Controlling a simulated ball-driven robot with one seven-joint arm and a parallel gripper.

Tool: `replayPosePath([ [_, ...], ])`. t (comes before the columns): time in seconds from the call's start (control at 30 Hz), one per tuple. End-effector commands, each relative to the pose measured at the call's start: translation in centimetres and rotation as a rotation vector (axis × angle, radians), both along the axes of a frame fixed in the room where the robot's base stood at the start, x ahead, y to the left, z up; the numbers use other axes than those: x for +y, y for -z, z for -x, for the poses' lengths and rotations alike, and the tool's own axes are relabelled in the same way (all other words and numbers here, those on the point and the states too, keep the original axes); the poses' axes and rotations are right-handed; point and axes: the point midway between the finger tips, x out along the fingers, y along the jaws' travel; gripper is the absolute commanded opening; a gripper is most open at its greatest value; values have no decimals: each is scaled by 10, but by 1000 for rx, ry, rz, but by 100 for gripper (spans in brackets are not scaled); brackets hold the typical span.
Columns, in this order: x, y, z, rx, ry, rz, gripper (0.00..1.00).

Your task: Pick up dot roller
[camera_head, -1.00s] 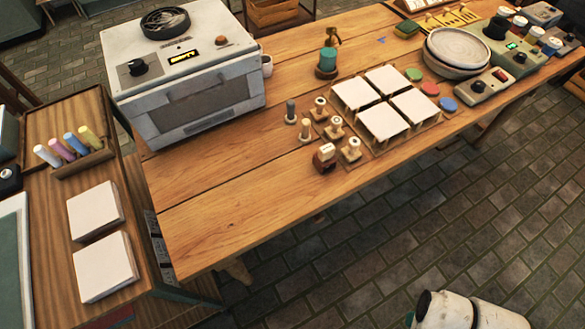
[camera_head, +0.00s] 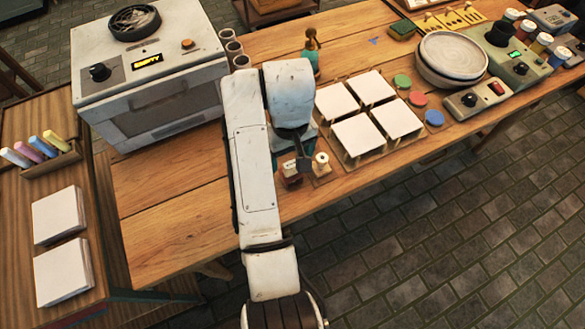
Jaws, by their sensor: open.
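Small tools stand on the wooden table left of the white tiles. Two show beside my arm: a dark red one (camera_head: 290,180) and a white-topped wooden one (camera_head: 321,163). My arm hides the others, and I cannot tell which tool is the dot roller. My gripper (camera_head: 303,160) points down over this group, close to the two visible tools. Its jaws are open, though mostly hidden by my wrist. I cannot see whether they surround or touch a tool.
White tiles (camera_head: 369,111) sit on a wooden rack just right of my gripper. Colored discs (camera_head: 418,98), stacked bowls (camera_head: 452,58) and a control box (camera_head: 478,97) stand farther right. A kiln-like oven (camera_head: 150,75) stands left. The table's front left is clear.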

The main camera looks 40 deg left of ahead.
Motion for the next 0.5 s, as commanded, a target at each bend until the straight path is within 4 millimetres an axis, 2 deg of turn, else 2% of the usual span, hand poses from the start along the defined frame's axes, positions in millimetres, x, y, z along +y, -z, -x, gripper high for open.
replayPosePath([
  [0.1,-1,18,0,2,1,2,81],
  [0.37,-1,37,0,1,1,1,81],
  [0.5,-1,58,0,3,1,2,81],
])
